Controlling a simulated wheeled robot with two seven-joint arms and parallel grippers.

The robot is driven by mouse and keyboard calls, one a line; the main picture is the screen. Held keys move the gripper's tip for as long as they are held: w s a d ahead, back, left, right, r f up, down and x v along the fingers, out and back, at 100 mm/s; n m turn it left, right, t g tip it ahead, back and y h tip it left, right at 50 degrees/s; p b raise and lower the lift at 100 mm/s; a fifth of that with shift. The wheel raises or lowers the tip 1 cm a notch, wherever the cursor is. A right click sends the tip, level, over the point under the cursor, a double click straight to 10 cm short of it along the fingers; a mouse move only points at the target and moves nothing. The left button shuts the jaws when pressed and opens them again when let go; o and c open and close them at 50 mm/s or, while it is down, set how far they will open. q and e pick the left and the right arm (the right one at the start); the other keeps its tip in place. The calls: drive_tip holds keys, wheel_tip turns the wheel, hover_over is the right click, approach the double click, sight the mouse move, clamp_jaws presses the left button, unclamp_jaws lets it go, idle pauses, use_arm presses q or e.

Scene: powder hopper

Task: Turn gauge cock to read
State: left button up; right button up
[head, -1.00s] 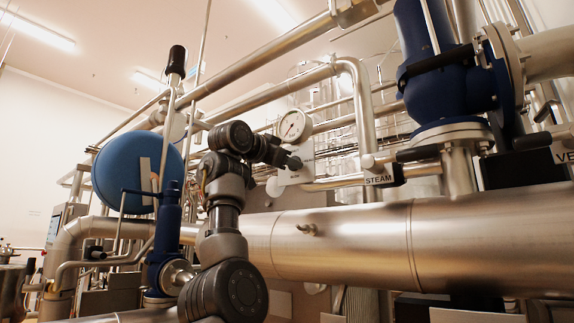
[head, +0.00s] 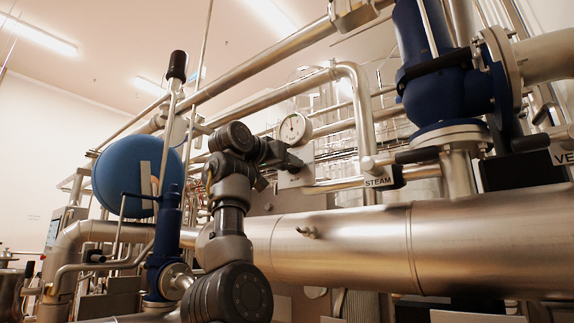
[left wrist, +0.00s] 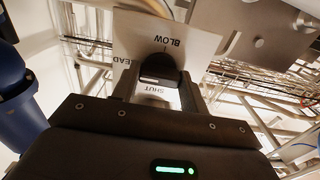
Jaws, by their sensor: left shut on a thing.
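The gauge cock (left wrist: 157,68) is a black knob with a white mark, in front of a pale label plate (left wrist: 190,40) that reads BLOW and SHUT, with a third word partly hidden at the left. The plate also shows in the head view (head: 299,180), below the round white gauge (head: 295,128). My left gripper (head: 294,164) is at the plate. In the left wrist view its fingers (left wrist: 160,92) are shut on the knob from either side. Which word the knob points to, I cannot tell. My right gripper is not in view.
A thick steel pipe (head: 350,245) runs across below the plate. A thinner pipe with a STEAM tag (head: 378,181) is to the right. A blue round vessel (head: 125,175) stands left of my arm, and a large blue valve (head: 445,90) is at the upper right.

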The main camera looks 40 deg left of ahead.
use_arm(q)
drive_tip(key=o, duration=1)
drive_tip(key=shift+s+f+b, duration=0.1)
drive_tip(key=shift+s+b, duration=0.2)
drive_tip(key=s+b, duration=0.4)
drive_tip(key=s, duration=0.6)
drive_tip(key=shift+s+d, duration=0.1)
